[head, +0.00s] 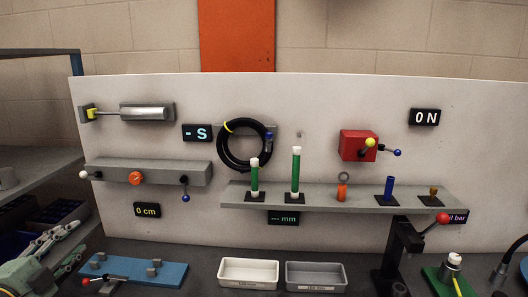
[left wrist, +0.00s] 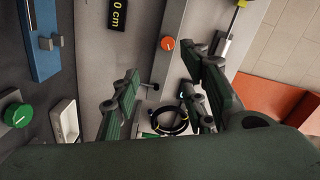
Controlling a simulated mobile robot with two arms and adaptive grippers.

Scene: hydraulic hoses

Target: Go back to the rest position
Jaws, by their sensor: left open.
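My left gripper (head: 80,242) is at the lower left of the head view, low in front of the white panel and left of the blue plate. Its fingers are apart and nothing is between them. In the left wrist view the two green-padded fingers (left wrist: 168,88) are spread, with the panel, an orange knob (left wrist: 168,43) and a coiled black hose (left wrist: 166,120) beyond them. The hose also hangs on the panel in the head view (head: 221,153). My right gripper does not show in either view.
A blue plate (head: 172,273) with grey blocks lies on the bench right of the left gripper. Two trays, white (head: 249,286) and grey (head: 316,287), are at the front middle. A black lever stand (head: 397,262) is at right. Dark shelving (head: 70,152) stands at left.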

